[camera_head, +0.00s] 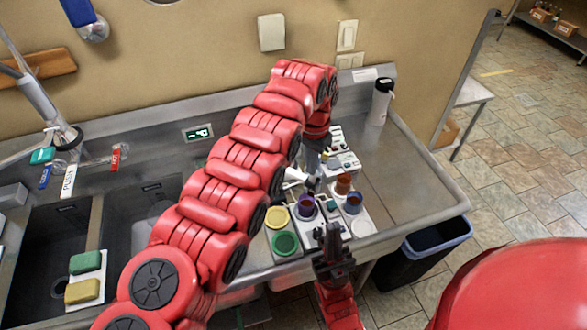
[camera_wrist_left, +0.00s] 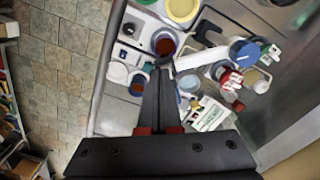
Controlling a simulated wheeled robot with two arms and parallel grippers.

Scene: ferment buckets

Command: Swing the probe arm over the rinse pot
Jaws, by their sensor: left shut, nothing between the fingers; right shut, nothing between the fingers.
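A white probe arm (camera_head: 297,176) shows beside my left gripper (camera_head: 314,178), partly hidden behind my red left arm. In the left wrist view, a white arm-like piece (camera_wrist_left: 200,59) lies just right of the fingertips of my left gripper (camera_wrist_left: 164,72), which are shut and empty; I cannot tell whether they touch it. Small pots stand near it: a purple-topped one (camera_head: 306,205), a blue one (camera_head: 354,203) and a brown-red one (camera_head: 343,184). I cannot tell which is the rinse pot. My right gripper (camera_head: 331,232) is shut and empty at the counter's front edge.
Yellow (camera_head: 277,217) and green (camera_head: 285,243) round pieces lie left of the pots. A white bottle (camera_head: 381,100) stands at the back right of the steel counter (camera_head: 425,190). The sink (camera_head: 45,240) is at left, a dark bin (camera_head: 432,245) at right. Bare counter lies right of the pots.

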